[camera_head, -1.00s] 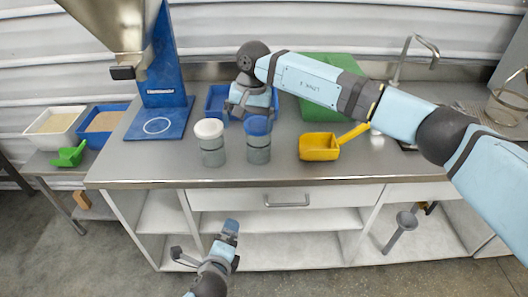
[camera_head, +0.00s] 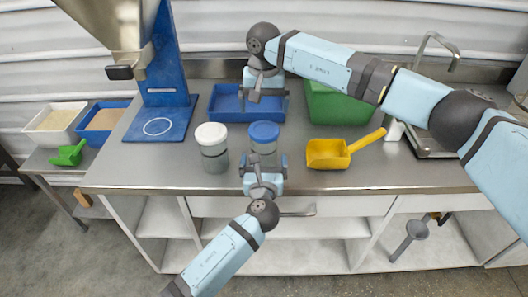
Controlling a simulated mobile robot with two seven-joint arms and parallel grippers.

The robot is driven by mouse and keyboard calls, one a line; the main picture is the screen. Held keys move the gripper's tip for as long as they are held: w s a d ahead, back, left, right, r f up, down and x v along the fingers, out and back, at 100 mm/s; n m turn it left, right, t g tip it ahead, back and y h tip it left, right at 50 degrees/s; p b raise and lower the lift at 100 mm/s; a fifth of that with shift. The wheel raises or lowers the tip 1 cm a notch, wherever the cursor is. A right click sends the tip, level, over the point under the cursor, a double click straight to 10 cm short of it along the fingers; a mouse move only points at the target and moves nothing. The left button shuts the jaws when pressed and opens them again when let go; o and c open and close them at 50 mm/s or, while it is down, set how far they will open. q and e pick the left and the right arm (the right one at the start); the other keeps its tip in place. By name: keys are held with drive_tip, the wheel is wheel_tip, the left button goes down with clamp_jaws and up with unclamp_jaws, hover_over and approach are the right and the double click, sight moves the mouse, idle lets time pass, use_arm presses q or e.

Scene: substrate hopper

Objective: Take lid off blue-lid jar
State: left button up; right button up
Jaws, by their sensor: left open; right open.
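The blue-lid jar (camera_head: 263,148) stands upright on the grey counter, its blue lid (camera_head: 264,131) on top. My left gripper (camera_head: 263,160) is open at the jar's near side, in front of its lower body; I cannot tell whether it touches. Its fingers and wrist hide the jar's base. My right gripper (camera_head: 263,97) is open and empty, above and behind the jar, over the blue tray, pointing down.
A white-lid jar (camera_head: 212,147) stands just left. A yellow scoop (camera_head: 342,150) lies to the right. Behind are a blue tray (camera_head: 221,106) and a green bin (camera_head: 333,109). A blue hopper stand (camera_head: 167,112) is at left. The counter's front edge (camera_head: 340,190) is near.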

sight(264, 153)
use_arm(q)
drive_tip(key=w, duration=0.6)
drive_tip(key=shift+w, duration=0.2)
